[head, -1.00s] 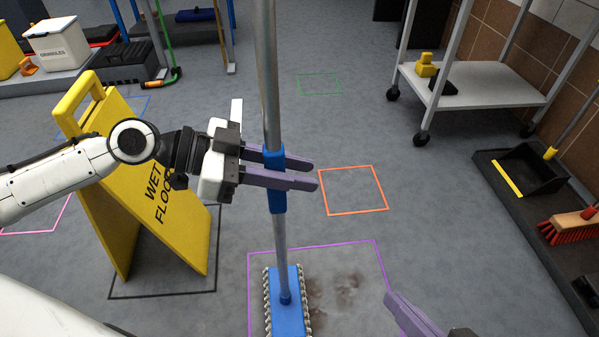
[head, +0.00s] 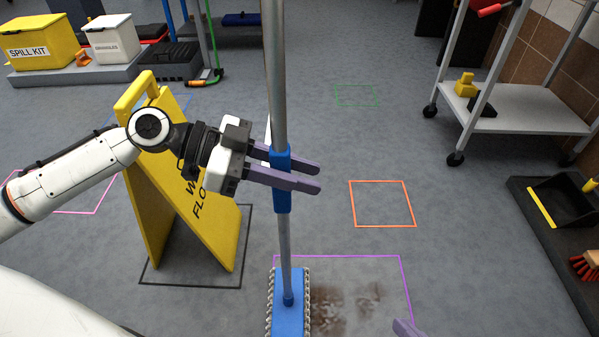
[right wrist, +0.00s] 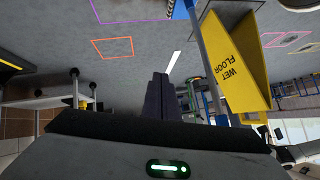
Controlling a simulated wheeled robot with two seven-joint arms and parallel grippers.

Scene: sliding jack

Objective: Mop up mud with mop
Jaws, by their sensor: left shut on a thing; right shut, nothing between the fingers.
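The mop (head: 283,240) stands upright, its metal pole running up out of the head view and its blue head with a grey fringe (head: 289,310) on the floor. My left gripper (head: 300,178) is shut on the blue grip of the pole. The brown mud (head: 345,308) lies on the floor just right of the mop head, inside the purple outline (head: 380,257). My right gripper shows as a fingertip (head: 407,328) at the bottom of the head view. Its fingers are together and empty in the right wrist view (right wrist: 159,92), apart from the mop pole (right wrist: 203,40).
A yellow wet floor sign (head: 190,200) stands close left of the mop, behind my left arm. An orange floor outline (head: 382,226) is clear. A white wheeled shelf (head: 520,110) is at the right, with a dustpan (head: 565,205) nearer. A spill kit box (head: 40,45) is back left.

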